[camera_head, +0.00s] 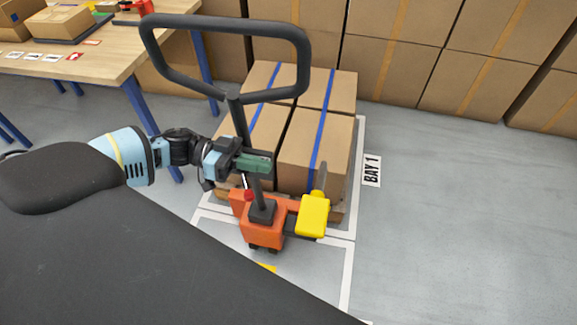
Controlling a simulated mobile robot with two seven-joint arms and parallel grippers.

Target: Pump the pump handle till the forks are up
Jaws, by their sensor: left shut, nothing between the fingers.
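The pump handle (233,97) is a dark bar with a wide loop at its top, rising from an orange pump unit (263,234) with a yellow part on its right. It stands close to upright, leaning toward the upper left. My left gripper (262,163) comes in from the left at the lower shaft. It is shut with nothing between its fingers and overlaps the shaft in the picture; I cannot tell if it touches. The forks are hidden under the loaded pallet (337,213). My right gripper is not in view.
Cartons (316,150) with blue straps stand on the pallet inside white floor lines, beside a BAY 1 sign (371,170). A wooden table (105,58) is at the upper left. Stacked boxes (400,65) line the back. The floor at right is clear.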

